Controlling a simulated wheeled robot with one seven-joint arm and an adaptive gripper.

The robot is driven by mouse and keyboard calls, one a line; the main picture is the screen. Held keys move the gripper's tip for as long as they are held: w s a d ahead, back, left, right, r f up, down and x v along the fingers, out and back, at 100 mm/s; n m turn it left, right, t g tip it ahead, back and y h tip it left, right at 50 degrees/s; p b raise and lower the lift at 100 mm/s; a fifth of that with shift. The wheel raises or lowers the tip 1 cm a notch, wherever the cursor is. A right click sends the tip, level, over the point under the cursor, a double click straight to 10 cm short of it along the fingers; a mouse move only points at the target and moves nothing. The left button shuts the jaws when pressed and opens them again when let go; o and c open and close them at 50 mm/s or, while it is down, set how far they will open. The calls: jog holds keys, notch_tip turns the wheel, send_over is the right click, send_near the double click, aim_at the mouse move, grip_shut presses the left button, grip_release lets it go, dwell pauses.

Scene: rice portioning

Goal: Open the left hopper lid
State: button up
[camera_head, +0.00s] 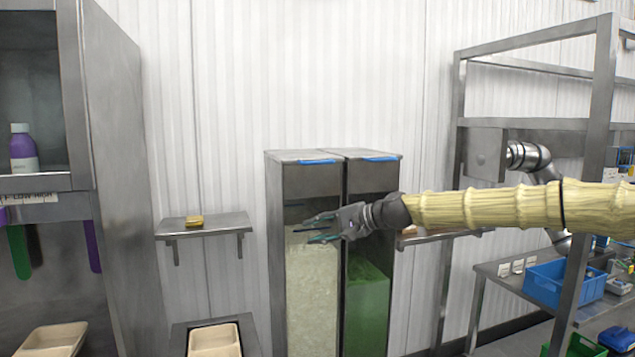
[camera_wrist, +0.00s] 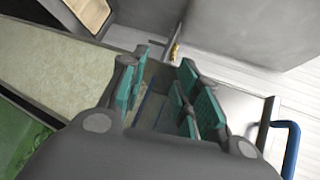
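The left hopper (camera_head: 312,290) is a tall clear-fronted bin filled with pale rice. Its grey lid (camera_head: 293,155) lies flat and shut on top, with a blue handle (camera_head: 317,162) at the front edge. My gripper (camera_head: 311,228) is in front of the left hopper, below the lid and handle, pointing left. Its teal-padded fingers (camera_wrist: 164,62) are apart with nothing between them. In the wrist view, the pale rice (camera_wrist: 50,58) shows on the left and a blue handle (camera_wrist: 291,150) at the lower right.
The right hopper (camera_head: 367,310) holds green contents and has a shut lid with a blue handle (camera_head: 381,158). A small wall shelf (camera_head: 205,226) with a yellow item (camera_head: 194,221) is to the left. A metal rack (camera_head: 590,180) with a blue bin (camera_head: 562,283) stands to the right. The wall above the hoppers is clear.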

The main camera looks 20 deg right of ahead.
jog(key=t+y+p, duration=0.1)
jog(key=t+y, duration=0.1)
send_near(321, 163)
jog(key=shift+p+x, duration=2.3)
jog(key=shift+x, duration=3.2)
jog(key=shift+c, duration=0.2)
grip_shut()
